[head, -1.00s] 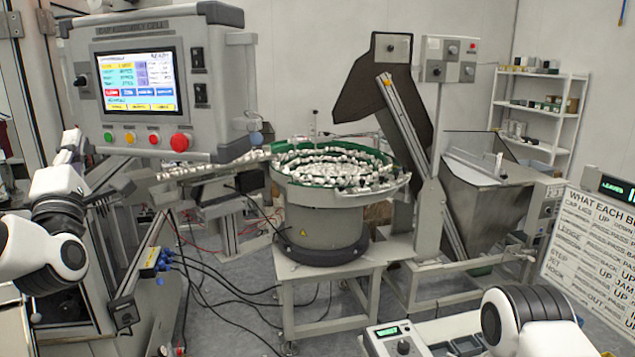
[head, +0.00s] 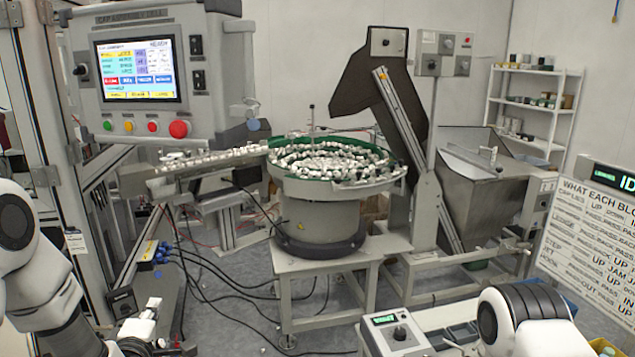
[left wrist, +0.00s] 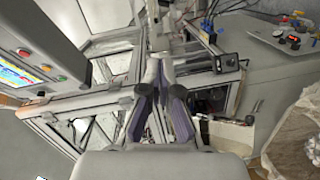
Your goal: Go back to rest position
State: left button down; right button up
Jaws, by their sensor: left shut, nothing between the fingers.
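My left gripper (head: 150,306) is low at the left of the head view, at the end of my white left arm, in front of the dark frame of the cell. In the left wrist view its two fingers (left wrist: 160,78) are together with nothing between them. It touches nothing that I can see. My right arm shows only as a white and black link at the bottom right of the head view; its gripper is outside the picture.
The control panel (head: 155,75) hangs at the upper left. The bowl feeder (head: 320,215) full of caps stands mid-view on its stand, with the hopper (head: 485,205) to its right. A small control box (head: 397,335) is at the bottom. Cables (head: 215,300) lie on the floor.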

pick_arm(q)
jog(key=s+d+f+m+g+h, duration=0.1)
jog(key=s+d+f+m+g, duration=0.15)
jog(key=s+f, duration=0.5)
jog(key=s+d+f+m+g+h+b, duration=0.1)
jog(key=s+f+m+g, duration=0.2)
jog(key=f, duration=0.7)
jog(key=s+d+f+m+g, duration=0.1)
jog(key=s+d+f+g, duration=0.15)
jog(key=s+f, duration=0.5)
jog(key=s+f+m+g, duration=0.2)
jog(key=s+m+g, duration=0.1)
jog(key=s, duration=0.3)
jog(key=s+d+f+m+g, duration=0.1)
jog(key=s+f+m+g, duration=0.2)
jog(key=s, duration=0.3)
jog(key=s+d+f+m+g+h, duration=0.1)
jog(key=s+f+m+g, duration=0.1)
jog(key=s, duration=0.5)
jog(key=f+m, duration=0.1)
jog(key=m, duration=0.1)
jog(key=shift+m+g+b, duration=0.35)
jog(key=shift+g, duration=0.05)
